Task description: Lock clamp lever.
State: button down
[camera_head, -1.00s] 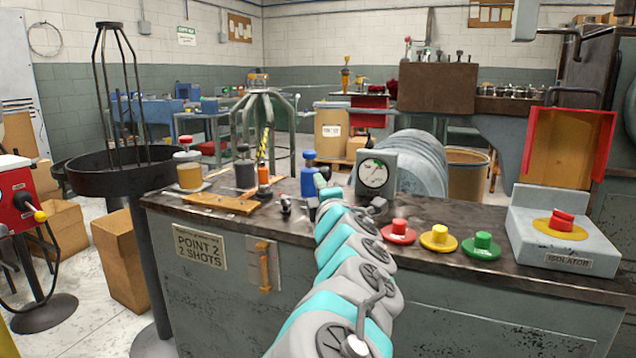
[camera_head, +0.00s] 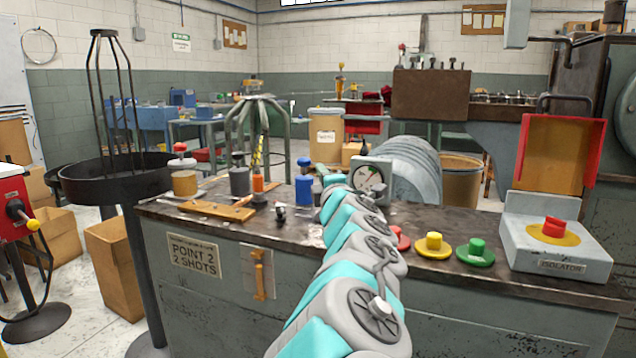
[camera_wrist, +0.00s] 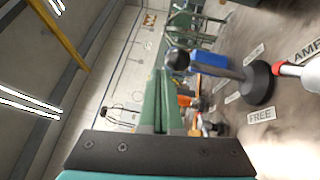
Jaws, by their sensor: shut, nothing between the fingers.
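The clamp lever (camera_wrist: 215,67) shows in the wrist view as a dark rod with a black ball knob, rising from a round black base (camera_wrist: 258,86). In the head view my arm hides the gripper and probably part of the lever area.
The bench (camera_head: 465,280) carries a gauge (camera_head: 370,178), a yellow button (camera_head: 434,245), a green button (camera_head: 475,251), a partly hidden red button and the isolator box (camera_head: 555,245). A blue bottle (camera_head: 304,185) stands left of my arm. A red-tipped white rod (camera_wrist: 290,70) lies beyond the lever base.

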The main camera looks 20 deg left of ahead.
aim_at(329, 169)
jog(key=shift+w+d+r, duration=0.1)
jog(key=shift+w, duration=0.9)
jog(key=shift+w+d+r, duration=0.1)
jog(key=shift+w, duration=0.85)
jog(key=shift+s+a+r, duration=0.25)
jog(key=shift+s+r, duration=0.15)
jog(key=s+d+r, duration=0.4)
jog(key=s+r, duration=0.1)
jog(key=s, duration=0.5)
jog(key=shift+d+r+p, duration=0.2)
jog(key=shift+r+p, duration=0.1)
jog(key=shift+r, duration=0.05)
